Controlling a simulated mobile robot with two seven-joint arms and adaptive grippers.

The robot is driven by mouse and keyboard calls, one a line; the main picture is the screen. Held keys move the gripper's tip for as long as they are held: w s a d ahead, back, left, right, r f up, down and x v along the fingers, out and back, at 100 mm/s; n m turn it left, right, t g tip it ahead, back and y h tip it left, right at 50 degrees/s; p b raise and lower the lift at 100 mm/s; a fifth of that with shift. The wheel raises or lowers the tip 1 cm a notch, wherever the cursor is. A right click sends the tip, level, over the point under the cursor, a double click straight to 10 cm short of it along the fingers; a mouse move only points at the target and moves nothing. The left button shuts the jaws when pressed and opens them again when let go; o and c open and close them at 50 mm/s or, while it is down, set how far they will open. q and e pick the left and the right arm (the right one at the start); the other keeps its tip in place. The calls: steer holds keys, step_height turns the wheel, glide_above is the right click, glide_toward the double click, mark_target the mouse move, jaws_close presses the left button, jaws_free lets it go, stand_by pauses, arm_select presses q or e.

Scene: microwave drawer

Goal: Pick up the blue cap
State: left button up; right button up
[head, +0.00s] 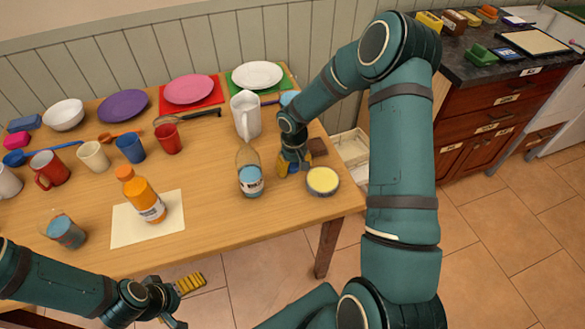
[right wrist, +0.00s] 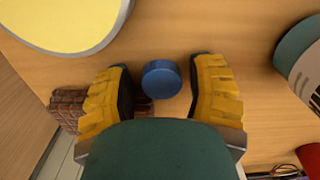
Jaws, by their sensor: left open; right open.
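The blue cap (right wrist: 161,79) is a small round disc on the wooden table (head: 220,225), seen in the right wrist view. My right gripper (head: 292,171) is open above the table between the clear bottle and the round yellow-topped tin. In the right wrist view its yellow fingers (right wrist: 162,70) stand to the left and right of the cap, with gaps on both sides. In the head view I cannot make out the cap; the right gripper appears to hide it. My left gripper (head: 182,301) is open and empty, off the table's front edge.
The bottle (head: 250,175) stands close left of the right gripper. The yellow-topped tin (head: 322,181) is close on its right, a brown block (right wrist: 68,107) nearby. A white pitcher (head: 246,115) stands behind. An orange bottle (head: 141,195), cups and plates fill the table's left and back.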

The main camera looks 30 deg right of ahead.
mark_target(294, 167)
steer(key=shift+c, duration=0.4)
steer(key=c, duration=0.4)
step_height(294, 167, up, 10)
steer(key=shift+f+p, duration=0.1)
steer(key=shift+p, duration=1.05)
